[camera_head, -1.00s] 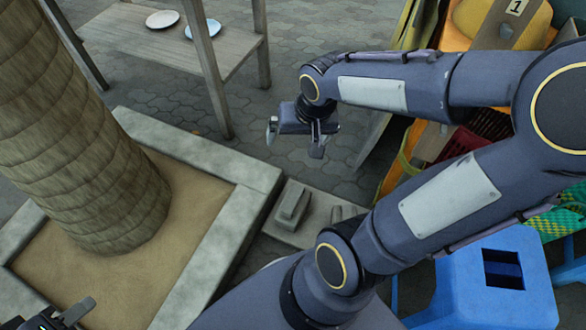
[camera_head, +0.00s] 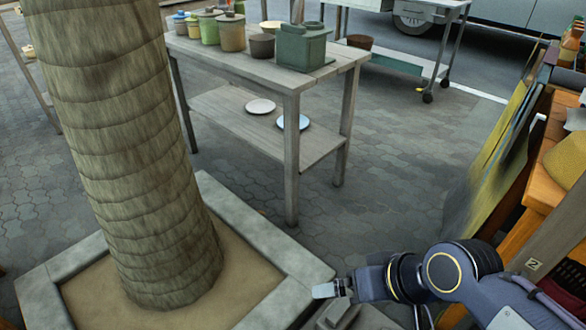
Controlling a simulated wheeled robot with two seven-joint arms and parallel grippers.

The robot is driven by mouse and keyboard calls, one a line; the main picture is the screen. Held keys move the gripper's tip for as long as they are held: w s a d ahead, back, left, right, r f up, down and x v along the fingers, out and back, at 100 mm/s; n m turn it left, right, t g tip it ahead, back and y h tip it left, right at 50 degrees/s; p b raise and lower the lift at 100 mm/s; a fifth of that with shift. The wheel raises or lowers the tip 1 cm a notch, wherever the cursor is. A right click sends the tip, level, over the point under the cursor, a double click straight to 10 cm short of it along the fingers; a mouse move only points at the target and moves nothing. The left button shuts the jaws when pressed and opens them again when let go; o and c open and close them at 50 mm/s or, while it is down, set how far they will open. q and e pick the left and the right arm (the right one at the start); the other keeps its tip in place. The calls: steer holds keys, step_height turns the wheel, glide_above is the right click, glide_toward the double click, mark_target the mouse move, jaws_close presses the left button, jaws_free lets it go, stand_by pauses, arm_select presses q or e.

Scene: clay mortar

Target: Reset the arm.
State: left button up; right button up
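My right arm comes in from the lower right, bent at a dark joint with a yellow ring. My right gripper (camera_head: 335,289) is at the bottom centre, above the paving by the corner of the stone planter (camera_head: 235,215). It is seen side-on and small, so I cannot tell whether its fingers are apart. I see nothing held in it. My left gripper is out of view.
A thick palm trunk (camera_head: 125,130) rises from the planter at left. A wooden table (camera_head: 240,70) with several clay pots and a green box (camera_head: 302,46) stands behind. A wooden stall (camera_head: 545,180) is at right. Open paving (camera_head: 400,170) lies between.

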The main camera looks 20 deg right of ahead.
step_height(320, 180, up, 30)
steer(key=p, duration=2.8)
steer(key=shift+p, duration=0.35)
steer(key=shift+f, duration=0.15)
